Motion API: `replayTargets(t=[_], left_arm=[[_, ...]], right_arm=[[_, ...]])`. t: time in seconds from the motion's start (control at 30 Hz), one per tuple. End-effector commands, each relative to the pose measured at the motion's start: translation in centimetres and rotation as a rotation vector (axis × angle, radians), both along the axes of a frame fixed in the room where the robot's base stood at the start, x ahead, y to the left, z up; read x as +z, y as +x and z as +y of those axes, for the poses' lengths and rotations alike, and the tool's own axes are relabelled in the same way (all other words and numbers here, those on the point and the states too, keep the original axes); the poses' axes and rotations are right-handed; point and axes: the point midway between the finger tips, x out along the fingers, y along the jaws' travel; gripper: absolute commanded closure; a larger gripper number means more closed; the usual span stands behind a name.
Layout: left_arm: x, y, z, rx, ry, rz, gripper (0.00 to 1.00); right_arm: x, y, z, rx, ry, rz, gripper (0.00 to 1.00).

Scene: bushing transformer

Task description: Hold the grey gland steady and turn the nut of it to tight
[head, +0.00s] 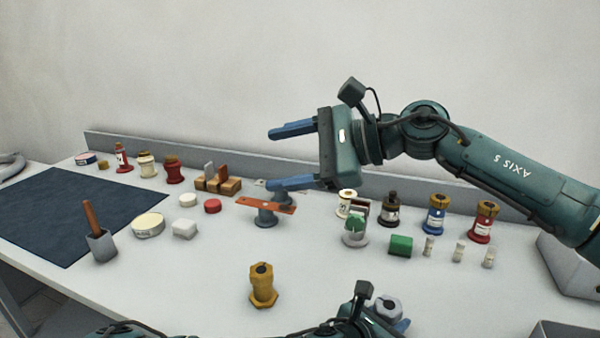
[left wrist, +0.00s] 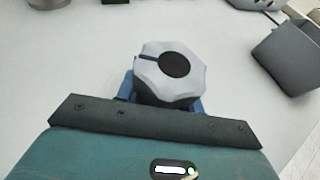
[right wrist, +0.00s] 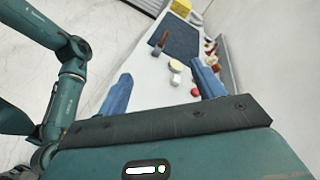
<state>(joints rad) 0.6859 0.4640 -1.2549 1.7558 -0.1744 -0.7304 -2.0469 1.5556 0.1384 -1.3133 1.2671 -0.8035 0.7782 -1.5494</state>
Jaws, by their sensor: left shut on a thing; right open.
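The grey gland (head: 388,306) is near the front edge of the table, at the bottom right of the head view. In the left wrist view its light grey faceted nut (left wrist: 148,80) faces the camera, with a black round centre and a dark blue mark. My left gripper (head: 385,322) is shut on the gland; its blue fingers (left wrist: 165,97) show on both sides below the nut. The gland's lower body is hidden. My right gripper (head: 292,157) is open and empty, raised near the back wall, apart from the gland. Its spread fingers also show in the right wrist view (right wrist: 163,87).
A yellow gland (head: 262,287) stands left of my left gripper. An orange bar (head: 266,204) lies across a grey-blue part mid-table. Blue (head: 436,218) and red (head: 481,225) bushings, a green block (head: 400,245) and small vials stand at right. A dark mat (head: 75,212) lies left.

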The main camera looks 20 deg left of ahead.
Motion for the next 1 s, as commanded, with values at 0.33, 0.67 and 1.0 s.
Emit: replayTargets(t=[0.33, 0.67, 1.0], left_arm=[[0.0, 0.0, 0.0, 0.0, 0.0, 0.0, 0.88], [0.0, 0.0, 0.0, 0.0, 0.0, 0.0, 0.88], [0.0, 0.0, 0.0, 0.0, 0.0, 0.0, 0.88]], right_arm=[[-3.4, -0.7, -1.5, 0.081, -0.18, -0.105, 0.32], [-12.5, 0.6, -11.5, 0.279, -0.871, -0.358, 0.32], [-14.2, 2.3, -18.1, 0.319, -1.229, -0.405, 0.32]])
